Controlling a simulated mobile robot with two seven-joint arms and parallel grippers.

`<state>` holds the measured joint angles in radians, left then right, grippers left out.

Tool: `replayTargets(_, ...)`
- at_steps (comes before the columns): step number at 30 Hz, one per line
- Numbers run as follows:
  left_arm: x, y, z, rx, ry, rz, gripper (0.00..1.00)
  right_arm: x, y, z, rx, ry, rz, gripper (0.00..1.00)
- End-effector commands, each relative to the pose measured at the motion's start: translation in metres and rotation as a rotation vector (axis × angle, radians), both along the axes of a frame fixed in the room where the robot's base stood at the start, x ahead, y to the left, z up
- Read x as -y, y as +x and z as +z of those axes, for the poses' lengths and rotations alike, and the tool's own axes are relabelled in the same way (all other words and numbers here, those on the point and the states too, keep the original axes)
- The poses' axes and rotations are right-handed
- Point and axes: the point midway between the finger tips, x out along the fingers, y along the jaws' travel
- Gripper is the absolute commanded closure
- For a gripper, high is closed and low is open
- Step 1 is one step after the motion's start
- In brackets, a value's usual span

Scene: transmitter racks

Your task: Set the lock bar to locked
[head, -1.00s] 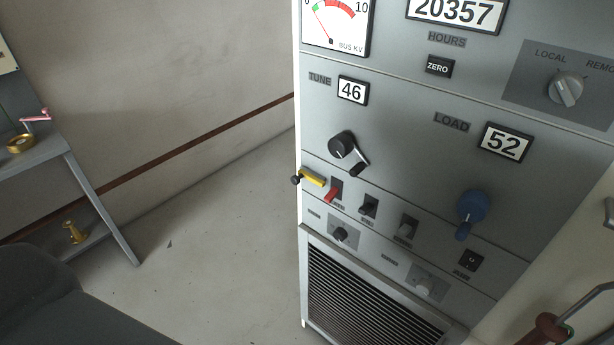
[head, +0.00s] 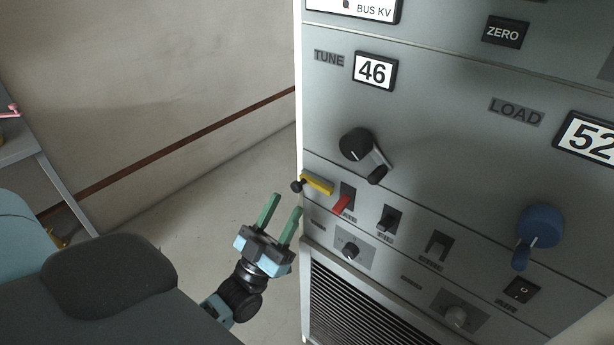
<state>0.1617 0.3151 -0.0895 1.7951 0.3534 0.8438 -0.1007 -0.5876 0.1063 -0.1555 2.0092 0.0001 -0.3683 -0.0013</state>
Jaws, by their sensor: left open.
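The lock bar appears to be the yellow bar (head: 317,183) with a black knob (head: 297,187) at its left end, on the left edge of the grey rack panel. It lies just left of a red switch lever (head: 341,205), tilted slightly down to the right. My left gripper (head: 282,213) has green fingers and a light blue body. It is open and empty, below and left of the yellow bar, apart from it. My right gripper is not in view.
The rack panel carries a black TUNE crank (head: 358,146), a blue LOAD crank (head: 540,228), black switches (head: 388,220) and a small knob (head: 349,250) near the bar. A grey table (head: 22,150) stands at far left. Floor left of the rack is clear.

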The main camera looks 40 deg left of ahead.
Motion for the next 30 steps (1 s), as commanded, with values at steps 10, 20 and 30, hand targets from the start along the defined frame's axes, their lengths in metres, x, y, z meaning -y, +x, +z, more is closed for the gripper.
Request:
replayTargets(10,0.002,0.027,0.031,0.005,-0.001,-0.001,0.58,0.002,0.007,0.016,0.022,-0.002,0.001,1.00)
replayTargets(20,0.005,0.052,0.054,0.000,-0.001,-0.001,0.58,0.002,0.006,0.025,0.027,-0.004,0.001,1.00)
replayTargets(30,0.005,0.055,0.054,-0.004,0.000,-0.001,0.58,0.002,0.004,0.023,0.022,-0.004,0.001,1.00)
